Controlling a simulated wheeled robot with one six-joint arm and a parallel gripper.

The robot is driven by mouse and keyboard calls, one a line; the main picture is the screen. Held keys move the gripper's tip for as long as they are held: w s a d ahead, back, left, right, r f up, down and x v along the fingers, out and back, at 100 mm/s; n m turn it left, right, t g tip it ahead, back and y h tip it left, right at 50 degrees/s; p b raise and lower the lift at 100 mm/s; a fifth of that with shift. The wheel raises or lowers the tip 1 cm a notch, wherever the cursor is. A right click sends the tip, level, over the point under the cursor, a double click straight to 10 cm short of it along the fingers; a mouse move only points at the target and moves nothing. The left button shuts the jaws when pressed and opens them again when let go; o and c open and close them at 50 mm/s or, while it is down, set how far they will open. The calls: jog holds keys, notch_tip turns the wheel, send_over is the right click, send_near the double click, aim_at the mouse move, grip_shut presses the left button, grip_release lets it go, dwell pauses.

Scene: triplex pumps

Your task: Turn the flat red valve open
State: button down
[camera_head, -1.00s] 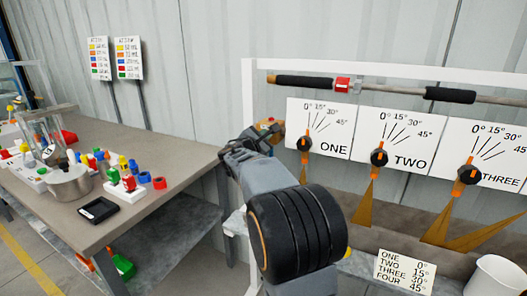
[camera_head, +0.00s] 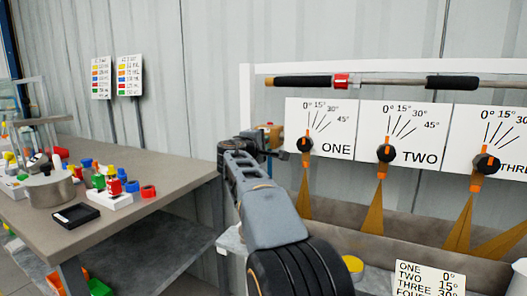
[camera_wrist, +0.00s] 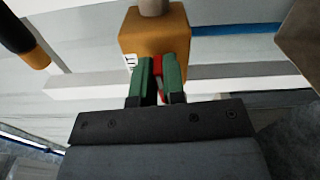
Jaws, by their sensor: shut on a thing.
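The flat red valve (camera_wrist: 158,66) shows in the wrist view as a narrow red piece between the green fingers of my gripper (camera_wrist: 158,80). The fingers are shut on it, and they hide most of it. It sits at a brass-coloured block (camera_wrist: 155,32) with a round grey pipe at its top. In the head view my gripper (camera_head: 262,138) is at the left end of the white frame, against the brass block (camera_head: 274,133). The valve's angle is hard to tell.
Dial boards ONE (camera_head: 320,128), TWO (camera_head: 401,133) and THREE stand to the right. A workbench (camera_head: 150,160) with coloured parts and a metal pot (camera_head: 50,190) is at left.

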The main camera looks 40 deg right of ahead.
jog(key=shift+m+b, duration=0.5)
jog(key=shift+m, duration=0.2)
jog(key=c, duration=1.2)
grip_release()
jog(key=v, duration=1.3)
jog(key=shift+a, duration=0.35)
jog(key=shift+s, duration=0.15)
jog(key=s+a+m+g+y+p, duration=0.4)
jog(key=s+a+y+p, duration=1.1)
jog(key=p, duration=1.9)
jog(key=s+m+y, duration=0.1)
jog(key=s, duration=0.1)
jog(key=shift+s+a+f+g, duration=0.15)
jog(key=shift+s+a+g, duration=0.15)
jog(key=shift+s+g, duration=0.1)
